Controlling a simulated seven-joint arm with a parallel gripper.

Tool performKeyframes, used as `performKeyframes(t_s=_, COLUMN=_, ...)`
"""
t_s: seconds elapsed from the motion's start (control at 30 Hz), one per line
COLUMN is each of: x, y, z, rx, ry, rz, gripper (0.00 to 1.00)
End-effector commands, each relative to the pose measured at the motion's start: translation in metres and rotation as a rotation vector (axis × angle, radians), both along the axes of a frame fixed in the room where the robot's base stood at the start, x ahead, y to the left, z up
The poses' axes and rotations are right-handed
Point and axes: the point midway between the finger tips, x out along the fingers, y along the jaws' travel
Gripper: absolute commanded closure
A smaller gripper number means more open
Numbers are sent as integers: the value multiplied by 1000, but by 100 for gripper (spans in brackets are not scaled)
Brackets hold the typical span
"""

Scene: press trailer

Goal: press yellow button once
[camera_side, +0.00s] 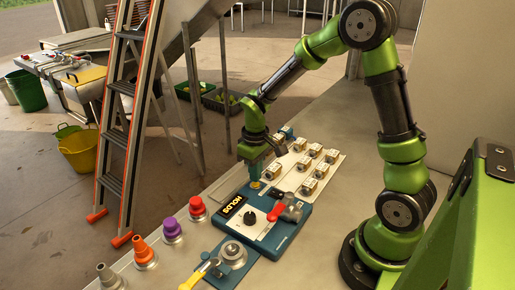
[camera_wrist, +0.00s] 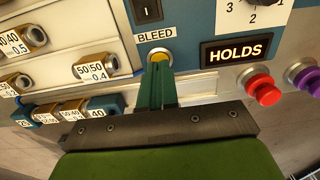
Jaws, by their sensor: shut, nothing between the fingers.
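The yellow button (camera_wrist: 158,55) sits in a metal ring under the BLEED label on the blue panel (camera_wrist: 192,30). In the side view the yellow button (camera_side: 255,185) shows at the panel's far end, just beneath my fingertips. My gripper (camera_side: 255,176) points down, shut with nothing between its green fingers. In the wrist view the tips of my gripper (camera_wrist: 159,64) overlap the near part of the button and hide some of it. I cannot tell whether they touch it or stay slightly above.
A HOLDS sign (camera_wrist: 237,50) and a red button (camera_wrist: 264,90) are to the right, with a purple button (camera_wrist: 304,76) beyond. Several labelled brass fittings (camera_wrist: 92,68) lie on the left. A red-handled valve (camera_side: 277,209) and black knob (camera_side: 249,217) are on the panel.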

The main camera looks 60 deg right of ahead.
Motion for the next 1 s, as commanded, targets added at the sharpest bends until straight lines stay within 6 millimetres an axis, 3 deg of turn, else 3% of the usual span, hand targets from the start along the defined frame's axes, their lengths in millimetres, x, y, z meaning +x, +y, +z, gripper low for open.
performKeyframes(t_s=0.57, x=0, y=0, z=-1, rx=0, ry=0, rz=0, gripper=100)
performKeyframes(t_s=1.0, x=0, y=0, z=-12, rx=0, ry=0, rz=1, gripper=100)
